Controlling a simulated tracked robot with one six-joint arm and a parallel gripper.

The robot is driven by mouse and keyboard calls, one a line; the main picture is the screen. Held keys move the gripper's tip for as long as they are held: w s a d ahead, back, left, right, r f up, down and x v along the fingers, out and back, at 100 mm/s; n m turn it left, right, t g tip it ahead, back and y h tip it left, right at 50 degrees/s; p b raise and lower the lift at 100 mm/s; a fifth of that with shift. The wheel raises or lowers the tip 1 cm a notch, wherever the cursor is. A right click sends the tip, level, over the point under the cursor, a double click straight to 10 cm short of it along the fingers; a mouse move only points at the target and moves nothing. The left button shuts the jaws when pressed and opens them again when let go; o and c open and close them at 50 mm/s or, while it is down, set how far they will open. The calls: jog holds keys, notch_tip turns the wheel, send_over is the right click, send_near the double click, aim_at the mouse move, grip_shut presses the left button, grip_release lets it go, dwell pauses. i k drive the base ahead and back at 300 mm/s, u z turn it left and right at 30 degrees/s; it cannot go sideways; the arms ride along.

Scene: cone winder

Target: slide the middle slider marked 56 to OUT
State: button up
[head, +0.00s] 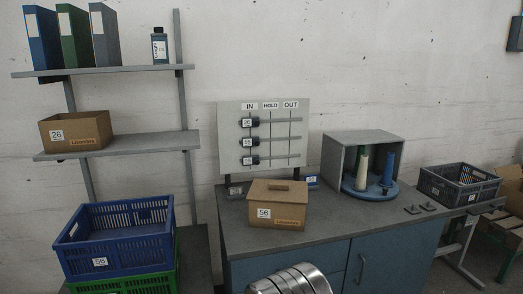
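A pale upright board (264,107) stands at the back of the bench, with columns headed IN, HOLD and OUT. Three dark sliders sit on horizontal rails, all at the IN column on the left. The middle slider (247,142) has a small white label, too small to read surely. The top slider (249,122) and the bottom slider (249,160) are directly above and below it. The OUT end of the middle rail (291,139) is free. My gripper's fingers are not in view; a shiny rounded metal part, likely of my arm, shows at the bottom edge.
A lidded brown box (277,213) marked 56 stands on the bench (343,222) in front of the board's lower right. A blue crate (118,237) stands at lower left.

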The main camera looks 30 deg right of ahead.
aim_at(251, 142)
jog(key=k, duration=0.75)
jog(key=z, duration=0.35)
jog(key=i, duration=0.45)
jog(key=z, duration=0.75)
jog(key=i, duration=1.4)
jog(key=u, duration=0.8)
jog(key=i, duration=0.35)
jog(key=u, duration=0.2)
